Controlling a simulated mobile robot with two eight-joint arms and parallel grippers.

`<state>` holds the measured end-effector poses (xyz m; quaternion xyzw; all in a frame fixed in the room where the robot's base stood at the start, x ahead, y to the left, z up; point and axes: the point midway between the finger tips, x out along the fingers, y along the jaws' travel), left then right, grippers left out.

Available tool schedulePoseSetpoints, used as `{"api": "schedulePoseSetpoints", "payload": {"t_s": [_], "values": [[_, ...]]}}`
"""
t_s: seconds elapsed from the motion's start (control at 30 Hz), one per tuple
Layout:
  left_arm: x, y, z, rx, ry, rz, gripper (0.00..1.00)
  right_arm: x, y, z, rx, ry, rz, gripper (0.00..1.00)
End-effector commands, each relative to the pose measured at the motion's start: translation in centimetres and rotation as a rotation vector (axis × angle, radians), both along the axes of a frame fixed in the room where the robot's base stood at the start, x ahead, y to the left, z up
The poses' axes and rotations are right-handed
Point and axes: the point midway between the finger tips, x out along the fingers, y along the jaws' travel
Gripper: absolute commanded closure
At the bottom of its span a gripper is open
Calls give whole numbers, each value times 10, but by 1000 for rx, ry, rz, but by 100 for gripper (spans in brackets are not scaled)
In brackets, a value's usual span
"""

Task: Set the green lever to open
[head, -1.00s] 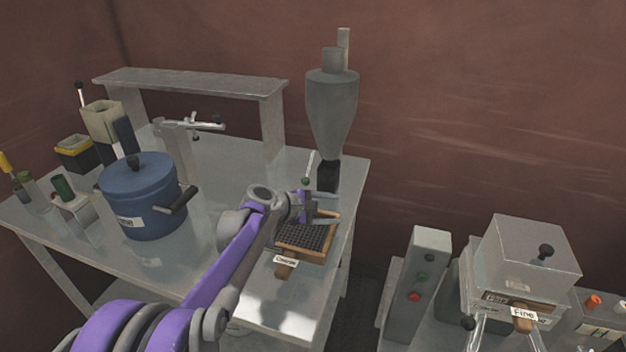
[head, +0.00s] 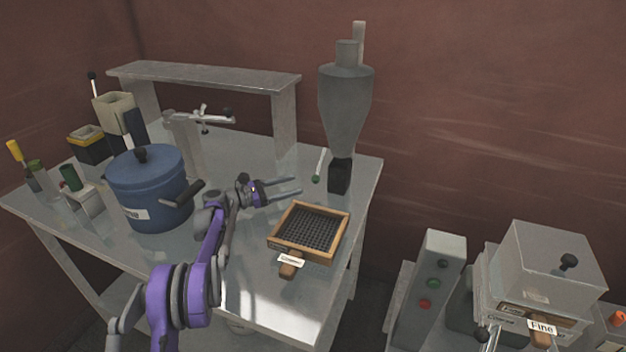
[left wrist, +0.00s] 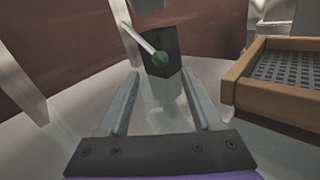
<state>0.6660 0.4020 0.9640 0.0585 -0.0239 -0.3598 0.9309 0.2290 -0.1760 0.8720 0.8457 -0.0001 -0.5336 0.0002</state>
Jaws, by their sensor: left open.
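The lever (head: 319,164) is a thin pale rod with a green ball at its lower end, beside the black outlet (head: 340,176) under the grey hopper (head: 345,105). The rod slants, with its ball low and to the left of the outlet. In the left wrist view, the green ball (left wrist: 160,59) hangs in front of the black outlet, just beyond the fingertips. My left gripper (head: 301,186) is open and empty, to the left of the lever and pointing at it. It also shows in the left wrist view (left wrist: 161,76) with nothing between its fingers. My right gripper is not in view.
A wooden-framed sieve (head: 275,246) lies in front of the hopper, right of my left gripper. A blue pot (head: 150,190) stands to the left, its dark handle near my arm. A clamp stand (head: 185,140) and a raised shelf (head: 200,78) are behind. Bench space behind the gripper is clear.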

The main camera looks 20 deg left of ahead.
Motion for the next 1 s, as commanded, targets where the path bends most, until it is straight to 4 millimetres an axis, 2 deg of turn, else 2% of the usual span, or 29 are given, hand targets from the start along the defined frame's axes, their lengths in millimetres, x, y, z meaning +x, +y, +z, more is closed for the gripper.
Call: {"api": "schedulePoseSetpoints", "payload": {"t_s": [0.2, 0.4, 0.6, 0.83, 0.87, 1.0], "values": [[33, -31, 1, 1, 0, -3, 34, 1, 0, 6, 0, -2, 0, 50], [54, -50, 1, 2, -1, -2, 34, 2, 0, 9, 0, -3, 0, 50], [63, -58, 1, 2, -1, 0, 34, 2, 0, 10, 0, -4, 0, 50], [63, -58, 0, 3, 0, 1, 34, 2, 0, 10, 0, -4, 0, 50], [63, -58, 0, 3, 0, 1, 36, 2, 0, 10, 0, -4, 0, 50], [63, -58, 0, 3, 0, 1, 61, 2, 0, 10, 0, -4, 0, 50]]}}
